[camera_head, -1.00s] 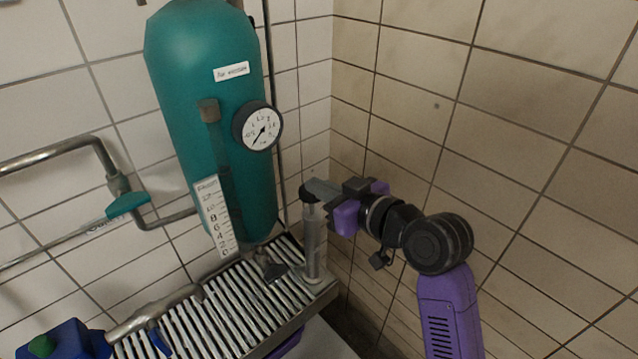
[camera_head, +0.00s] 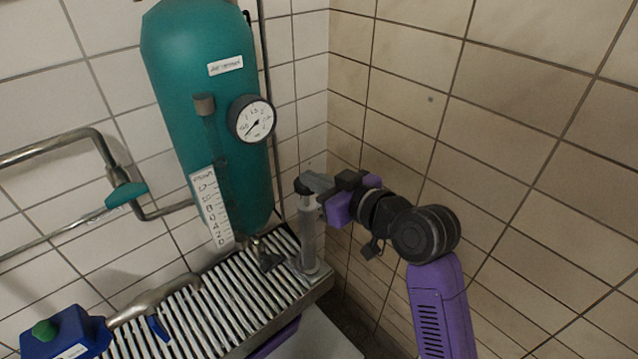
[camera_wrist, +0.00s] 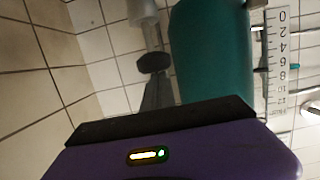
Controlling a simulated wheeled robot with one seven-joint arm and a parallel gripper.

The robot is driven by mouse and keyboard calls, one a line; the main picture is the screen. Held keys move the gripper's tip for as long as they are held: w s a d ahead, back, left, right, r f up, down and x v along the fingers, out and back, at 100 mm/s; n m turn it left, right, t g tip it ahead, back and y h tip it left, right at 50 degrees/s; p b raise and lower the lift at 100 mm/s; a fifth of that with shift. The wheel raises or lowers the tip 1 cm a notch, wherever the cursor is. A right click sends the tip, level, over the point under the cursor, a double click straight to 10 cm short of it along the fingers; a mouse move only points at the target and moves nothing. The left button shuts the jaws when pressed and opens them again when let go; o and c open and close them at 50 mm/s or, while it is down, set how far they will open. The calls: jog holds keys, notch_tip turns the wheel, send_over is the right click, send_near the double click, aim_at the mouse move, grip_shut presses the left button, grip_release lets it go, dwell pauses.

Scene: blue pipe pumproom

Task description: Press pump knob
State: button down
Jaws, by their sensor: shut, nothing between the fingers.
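The pump is a clear upright cylinder (camera_head: 309,238) on the right end of the grate in the head view. A dark knob (camera_head: 302,186) tops it, and I take this for the pump knob. My gripper (camera_head: 312,182) is shut and empty, coming from the right with its grey fingertips at the knob. Touching or just beside it, I cannot tell. In the wrist view the knob is a dark oval (camera_wrist: 153,61), just beyond the tips of my shut fingers (camera_wrist: 157,84). The fingers partly hide what lies behind them.
A teal tank (camera_head: 205,110) with a round gauge (camera_head: 251,119) and scale strip (camera_head: 212,210) stands left of the pump. The metal grate (camera_head: 215,310) lies below. A blue box with a green button (camera_head: 44,330) is at lower left. Tiled walls close in behind and right.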

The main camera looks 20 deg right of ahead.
jog(key=b+v, duration=0.2)
jog(key=v, duration=0.8)
jog(key=shift+r, duration=0.3)
jog(key=shift+r, duration=0.1)
dwell(1.0)
notch_tip(320, 180, up, 6)
jog(key=shift+s+d+f+p, duration=0.1)
jog(key=shift+d+f+p, duration=0.1)
jog(key=shift+p, duration=0.2)
jog(key=w+a+f+p, duration=0.1)
jog(key=w+a+f, duration=0.2)
jog(key=w+f, duration=0.3)
jog(key=shift+w+f, duration=0.25)
jog(key=shift+w, duration=1.4)
